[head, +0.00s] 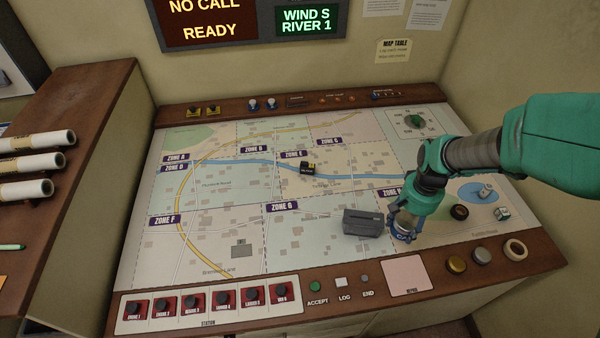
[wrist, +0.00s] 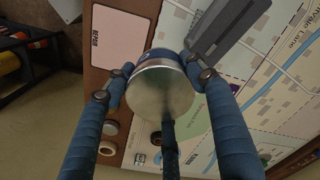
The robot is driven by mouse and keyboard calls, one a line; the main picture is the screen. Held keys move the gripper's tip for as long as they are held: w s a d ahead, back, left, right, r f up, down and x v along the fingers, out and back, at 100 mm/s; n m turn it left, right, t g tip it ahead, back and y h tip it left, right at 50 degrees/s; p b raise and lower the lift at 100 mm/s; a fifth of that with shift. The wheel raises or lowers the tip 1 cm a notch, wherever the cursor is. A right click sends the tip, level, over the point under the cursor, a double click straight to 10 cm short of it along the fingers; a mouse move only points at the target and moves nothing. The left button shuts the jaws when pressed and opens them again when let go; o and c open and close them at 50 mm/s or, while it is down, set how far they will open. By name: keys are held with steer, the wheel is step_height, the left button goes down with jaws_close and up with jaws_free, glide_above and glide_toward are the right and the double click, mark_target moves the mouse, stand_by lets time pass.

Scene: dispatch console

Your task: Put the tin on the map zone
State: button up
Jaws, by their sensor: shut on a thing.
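The tin (wrist: 165,88) has a bare metal round end and a blue side. In the head view the tin (head: 403,230) shows partly under my gripper (head: 404,222), over the lower right of the map. Whether it touches the map is unclear. The map table (head: 220,215) has printed zones with purple labels, including F (head: 166,220), G (head: 282,207) and E (head: 295,154). Another label beside my arm is partly hidden.
A dark grey box (head: 362,223) stands just left of the tin. A small black-and-yellow thing (head: 307,168) lies in Zone E. The left map area is mostly clear.

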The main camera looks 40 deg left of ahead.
steer(key=a, duration=0.3)
steer(key=a+p, duration=0.1)
steer(key=a, duration=0.3)
steer(key=a+r+p, duration=0.1)
steer(key=a, duration=0.2)
steer(key=shift+s+a, duration=0.1)
steer(key=shift+a, duration=0.3)
steer(key=s+a+f+p, duration=0.15)
steer(key=s+a, duration=0.35)
steer(key=a, duration=0.6)
steer(key=s+a+n+p, duration=0.15)
steer(key=s+a, duration=0.25)
steer(key=a, duration=0.6)
steer(key=s+a+p, duration=0.2)
steer(key=s+a, duration=0.3)
steer(key=a, duration=0.6)
steer(key=shift+m, duration=0.25)
steer(key=shift+w+d+f, duration=0.1)
steer(key=shift+d+f, duration=0.05)
steer(key=shift+f, duration=1.25)
steer(key=shift+w+d+f, duration=0.1)
steer(key=shift+f, duration=1.25)
steer(key=shift+a, duration=0.1)
